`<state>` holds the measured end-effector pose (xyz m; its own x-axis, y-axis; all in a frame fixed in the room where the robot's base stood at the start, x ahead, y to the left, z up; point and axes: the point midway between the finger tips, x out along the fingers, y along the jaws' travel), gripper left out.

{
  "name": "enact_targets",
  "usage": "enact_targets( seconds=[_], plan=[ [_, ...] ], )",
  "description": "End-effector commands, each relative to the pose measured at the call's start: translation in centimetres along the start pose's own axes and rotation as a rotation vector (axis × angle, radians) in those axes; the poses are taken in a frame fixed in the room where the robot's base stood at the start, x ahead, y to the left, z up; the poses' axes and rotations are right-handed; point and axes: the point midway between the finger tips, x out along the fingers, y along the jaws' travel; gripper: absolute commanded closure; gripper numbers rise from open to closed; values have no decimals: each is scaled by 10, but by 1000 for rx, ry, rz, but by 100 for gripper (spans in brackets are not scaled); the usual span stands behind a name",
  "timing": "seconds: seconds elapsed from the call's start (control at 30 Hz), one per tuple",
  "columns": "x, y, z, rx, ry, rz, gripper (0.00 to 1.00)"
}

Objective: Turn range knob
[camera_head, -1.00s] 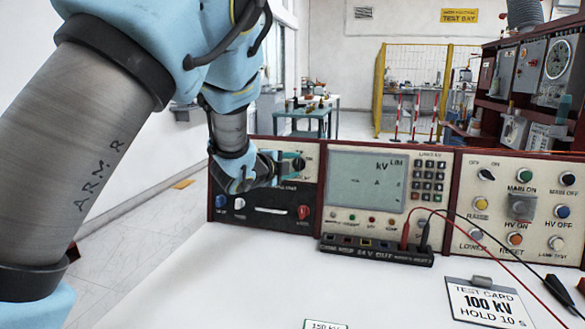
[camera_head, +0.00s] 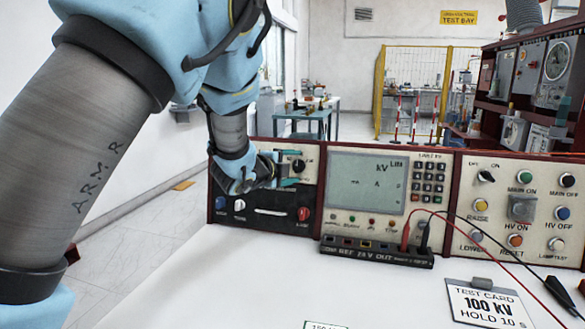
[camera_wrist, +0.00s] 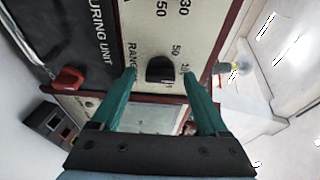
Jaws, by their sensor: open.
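The range knob (camera_wrist: 160,70) is a small black knob on the cream measuring-unit panel, beside printed "RANGE" lettering and numbers in the wrist view. In the head view the knob (camera_head: 299,165) shows just right of my gripper. My gripper (camera_wrist: 159,76) is open, with one teal finger on each side of the knob in the wrist picture. I cannot tell whether the fingers touch it or stand off in front of it. In the head view my gripper (camera_head: 287,170) is at the upper left panel, its body hiding part of that panel.
A red knob (camera_head: 303,214) sits low on the same unit. To the right are the kV display (camera_head: 365,183), a control panel with several buttons (camera_head: 523,208), and red and black test leads (camera_head: 500,245). A test card (camera_head: 487,305) lies on the white bench top (camera_head: 230,280).

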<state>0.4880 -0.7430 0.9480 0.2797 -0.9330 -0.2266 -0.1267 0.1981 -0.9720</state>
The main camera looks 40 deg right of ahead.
Motion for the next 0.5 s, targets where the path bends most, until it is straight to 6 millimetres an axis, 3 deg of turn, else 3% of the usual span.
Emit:
enact_targets(
  seconds=[0.23, 0.5],
  plan=[
    [-15, 0, 1, -1, -1, -2, 22],
    [-66, 0, 0, -3, -1, -3, 22]
  ],
)
